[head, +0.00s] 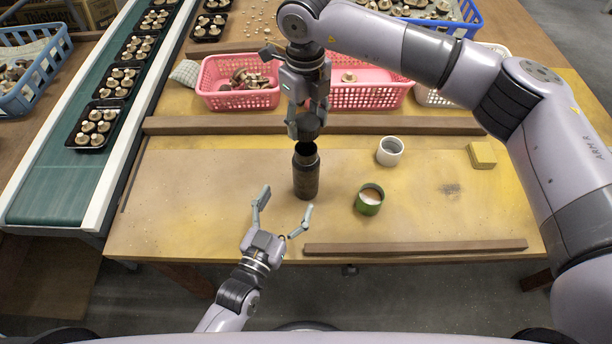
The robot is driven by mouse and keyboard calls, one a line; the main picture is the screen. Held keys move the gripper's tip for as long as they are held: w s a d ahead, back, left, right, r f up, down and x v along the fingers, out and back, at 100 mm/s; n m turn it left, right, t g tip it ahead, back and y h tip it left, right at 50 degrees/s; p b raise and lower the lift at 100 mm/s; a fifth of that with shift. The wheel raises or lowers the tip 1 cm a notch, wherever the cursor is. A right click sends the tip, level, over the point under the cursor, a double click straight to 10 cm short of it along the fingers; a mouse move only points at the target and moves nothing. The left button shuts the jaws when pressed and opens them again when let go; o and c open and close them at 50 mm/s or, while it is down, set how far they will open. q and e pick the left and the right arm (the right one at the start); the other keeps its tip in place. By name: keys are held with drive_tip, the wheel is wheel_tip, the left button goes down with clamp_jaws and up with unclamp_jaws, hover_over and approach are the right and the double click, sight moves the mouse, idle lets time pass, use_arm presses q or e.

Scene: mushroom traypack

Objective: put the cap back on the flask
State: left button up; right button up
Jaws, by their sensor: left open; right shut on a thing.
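The dark flask (306,178) stands upright on the yellow-brown table, its dark mouth facing up. My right gripper (307,125) comes down from above and is shut on the dark cap (309,127). The cap is just above the flask's mouth in the picture; whether it touches the rim I cannot tell. The gripper hides part of the cap. My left gripper (287,200) is open and empty, in front of the flask and a little to its left, with its fingers pointing toward it. It appears apart from the flask.
A white cup (390,151) and a green cup (369,199) stand right of the flask. A yellow block (482,155) lies farther right. Wooden strips border the work area at the back (400,125) and front (415,247). Pink baskets (240,98) stand behind. The table left of the flask is clear.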

sight(306, 164)
use_arm(q)
drive_tip(key=x, duration=1.2)
drive_tip(key=shift+c, duration=0.2)
drive_tip(key=c, duration=1.7)
drive_tip(key=shift+c, duration=0.3)
use_arm(e)
drive_tip(key=shift+f, duration=2.5)
